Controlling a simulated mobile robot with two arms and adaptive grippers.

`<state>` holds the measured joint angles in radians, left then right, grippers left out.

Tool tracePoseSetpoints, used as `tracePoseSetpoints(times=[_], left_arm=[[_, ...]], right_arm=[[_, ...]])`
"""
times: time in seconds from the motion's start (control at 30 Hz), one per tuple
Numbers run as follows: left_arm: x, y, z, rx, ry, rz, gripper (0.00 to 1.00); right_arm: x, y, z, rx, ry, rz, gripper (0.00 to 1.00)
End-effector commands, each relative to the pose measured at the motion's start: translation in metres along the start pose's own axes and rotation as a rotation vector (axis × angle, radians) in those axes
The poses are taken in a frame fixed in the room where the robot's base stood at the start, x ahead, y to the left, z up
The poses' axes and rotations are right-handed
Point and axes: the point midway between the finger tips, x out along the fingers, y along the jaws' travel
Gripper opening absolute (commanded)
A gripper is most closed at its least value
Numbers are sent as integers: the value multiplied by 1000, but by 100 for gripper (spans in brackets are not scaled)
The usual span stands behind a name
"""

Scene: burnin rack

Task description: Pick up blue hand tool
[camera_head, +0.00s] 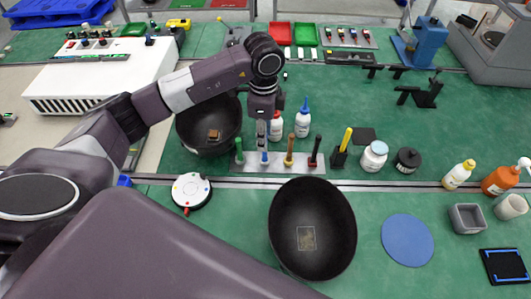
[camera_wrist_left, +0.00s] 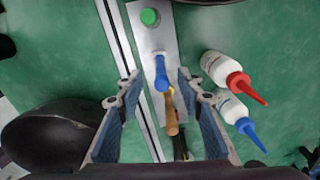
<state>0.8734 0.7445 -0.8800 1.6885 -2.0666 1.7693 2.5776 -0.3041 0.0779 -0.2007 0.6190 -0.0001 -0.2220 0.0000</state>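The blue hand tool (camera_head: 264,158) stands upright in a metal rack (camera_head: 300,167), between a green-handled tool (camera_head: 239,146) and an orange-brown one (camera_head: 290,148). My left gripper (camera_head: 262,136) points down just above and behind the blue tool. In the left wrist view, the blue handle (camera_wrist_left: 161,78) shows between the two spread fingers of my left gripper (camera_wrist_left: 158,88), with a gap on both sides. The orange-brown handle (camera_wrist_left: 171,110) also shows between the fingers. The tool's lower part is hidden in that view. My right gripper is not in view.
A dark-red-handled tool (camera_head: 316,147) stands at the rack's right end. Bottles with a red cap (camera_head: 276,128) and a blue cap (camera_head: 303,122) stand close behind the rack. Black bowls are at the left (camera_head: 185,120) and in front (camera_head: 285,240). A blue disc (camera_head: 407,240) lies at right.

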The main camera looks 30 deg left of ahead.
Motion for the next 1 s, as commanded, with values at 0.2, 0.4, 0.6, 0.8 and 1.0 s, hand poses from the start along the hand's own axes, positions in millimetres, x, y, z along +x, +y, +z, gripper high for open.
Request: tracePoseSetpoints(times=[0.2,0.4,0.6,0.8,1.0], left_arm=[[25,-1,0,-2,-2,5,34],[51,-2,-1,0,0,1,34],[55,-3,-1,1,0,-1,34],[55,-3,-1,0,0,-1,20],[55,-3,-1,0,0,-1,0]], right_arm=[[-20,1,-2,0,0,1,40],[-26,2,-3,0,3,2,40],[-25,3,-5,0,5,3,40],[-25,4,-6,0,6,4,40],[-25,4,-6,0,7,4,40]])
